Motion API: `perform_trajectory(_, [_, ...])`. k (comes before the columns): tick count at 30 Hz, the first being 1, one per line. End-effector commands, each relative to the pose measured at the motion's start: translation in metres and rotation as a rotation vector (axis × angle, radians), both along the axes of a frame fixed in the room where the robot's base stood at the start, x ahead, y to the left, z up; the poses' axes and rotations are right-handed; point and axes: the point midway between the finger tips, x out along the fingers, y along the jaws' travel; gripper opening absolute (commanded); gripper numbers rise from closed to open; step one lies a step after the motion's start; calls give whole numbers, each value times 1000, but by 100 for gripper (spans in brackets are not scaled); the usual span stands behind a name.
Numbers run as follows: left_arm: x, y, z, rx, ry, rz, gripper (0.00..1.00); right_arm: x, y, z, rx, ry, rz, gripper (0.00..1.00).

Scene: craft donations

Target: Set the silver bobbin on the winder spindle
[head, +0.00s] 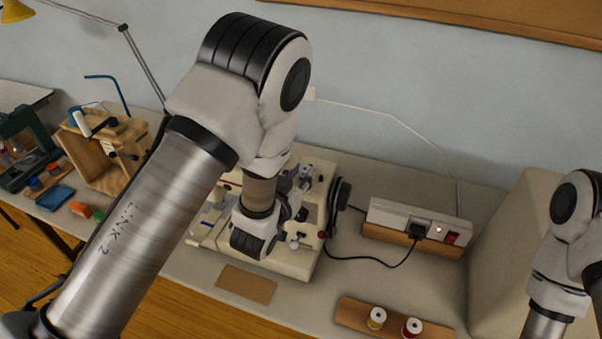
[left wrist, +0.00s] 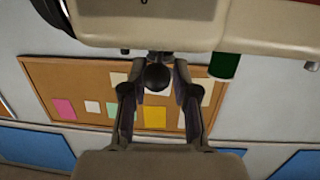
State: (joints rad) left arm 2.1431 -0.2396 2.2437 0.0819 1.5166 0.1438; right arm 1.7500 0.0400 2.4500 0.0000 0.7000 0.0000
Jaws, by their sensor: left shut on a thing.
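In the left wrist view my left gripper (left wrist: 159,72) is shut on a dark round thing (left wrist: 157,78) between its fingertips. I cannot tell from its look whether this is the silver bobbin. The pale underside of a machine body (left wrist: 150,28) fills the top of that view, close to the fingertips. In the head view my left wrist hangs over the cream sewing machine (head: 295,262) and hides much of its top. Small grey parts show there, but I cannot pick out the winder spindle or a silver bobbin. My right arm shows at the right edge, its gripper out of view.
A power strip (head: 395,213) with a plugged cable stands right of the machine. A brown mat (head: 246,284) lies before the machine. A wooden device (head: 103,160) stands left.

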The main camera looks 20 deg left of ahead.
Motion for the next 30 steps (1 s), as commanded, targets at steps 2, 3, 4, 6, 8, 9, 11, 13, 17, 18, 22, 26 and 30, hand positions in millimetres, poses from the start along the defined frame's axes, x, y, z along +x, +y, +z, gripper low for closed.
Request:
perform_trajectory(2, [0,0,0,0,0,0,19,0,0,0,0,0,0,40])
perform_trajectory(3, [0,0,0,0,0,0,19,0,0,0,0,0,0,40])
perform_trajectory(4, [0,0,0,0,0,0,19,0,0,0,0,0,0,40])
perform_trajectory(6, [0,0,0,0,0,0,32,0,0,0,0,0,0,40])
perform_trajectory(8, [0,0,0,0,0,0,54,0,0,0,0,0,0,40])
perform_trajectory(9, [0,0,0,0,0,0,58,0,0,0,0,0,0,40])
perform_trajectory(11, [0,0,0,0,0,0,58,0,0,0,0,0,0,40])
perform_trajectory(13, [0,0,0,0,0,0,58,0,0,0,0,0,0,40])
perform_trajectory(17, [0,0,0,0,0,0,58,0,0,0,0,0,0,40])
perform_trajectory(18, [-2,0,0,0,1,0,58,0,0,0,0,0,0,40])
perform_trajectory(22, [-17,2,2,1,3,0,58,0,0,0,0,0,0,40])
perform_trajectory(26, [-44,4,6,1,5,-1,58,0,0,0,0,0,0,40])
perform_trajectory(30, [-67,7,10,0,3,0,58,0,0,0,0,0,0,40])
